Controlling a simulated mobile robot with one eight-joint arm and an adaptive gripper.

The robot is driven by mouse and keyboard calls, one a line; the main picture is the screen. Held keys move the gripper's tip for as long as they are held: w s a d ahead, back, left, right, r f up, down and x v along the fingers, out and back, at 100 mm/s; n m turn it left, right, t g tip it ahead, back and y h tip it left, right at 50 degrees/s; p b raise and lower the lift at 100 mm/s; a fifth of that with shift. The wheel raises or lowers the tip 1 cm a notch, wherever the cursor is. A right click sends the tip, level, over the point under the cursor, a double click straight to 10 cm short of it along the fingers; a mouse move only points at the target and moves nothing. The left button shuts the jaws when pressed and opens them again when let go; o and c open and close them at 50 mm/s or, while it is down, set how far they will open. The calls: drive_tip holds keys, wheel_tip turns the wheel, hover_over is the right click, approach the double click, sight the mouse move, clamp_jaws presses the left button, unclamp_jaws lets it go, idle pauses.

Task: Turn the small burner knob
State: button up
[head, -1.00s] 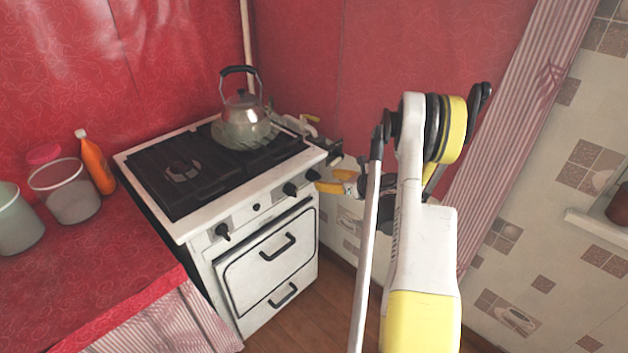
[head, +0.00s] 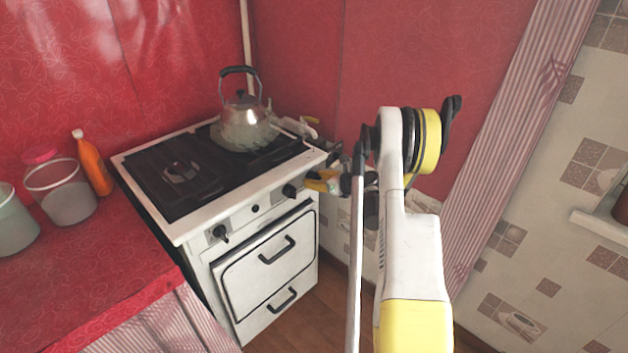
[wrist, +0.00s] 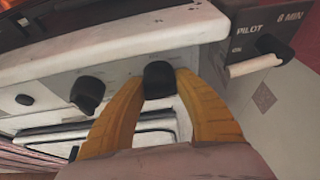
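The white stove (head: 265,262) has a row of black knobs along its front panel. The rightmost knob (wrist: 160,78) sits between the two yellow fingers of my gripper (wrist: 160,86) in the wrist view. The fingers are spread on its left and right, very close to its sides; contact is not clear. In the head view my gripper (head: 315,182) is at the stove's front right corner and hides this knob. Another knob (head: 290,191) is just left of it and also shows in the wrist view (wrist: 88,93). A further knob (head: 221,233) is at the left end.
A metal kettle (head: 241,120) stands on the back right of the stove top. A small black button (head: 255,208) lies between the knobs. A panel marked PILOT (wrist: 250,40) with a dark knob is at the right. Containers and an orange bottle (head: 93,163) stand on the red counter.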

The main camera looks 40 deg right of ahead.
idle(0.4)
drive_tip(key=n+h, duration=0.1)
drive_tip(key=n, duration=0.1)
drive_tip(key=shift+n+h, duration=0.4)
drive_tip(key=shift+n+t+h, duration=0.3)
drive_tip(key=shift+n+h, duration=0.4)
drive_tip(key=shift+n, duration=0.5)
drive_tip(key=o, duration=1.2)
drive_tip(key=shift+w, duration=0.1)
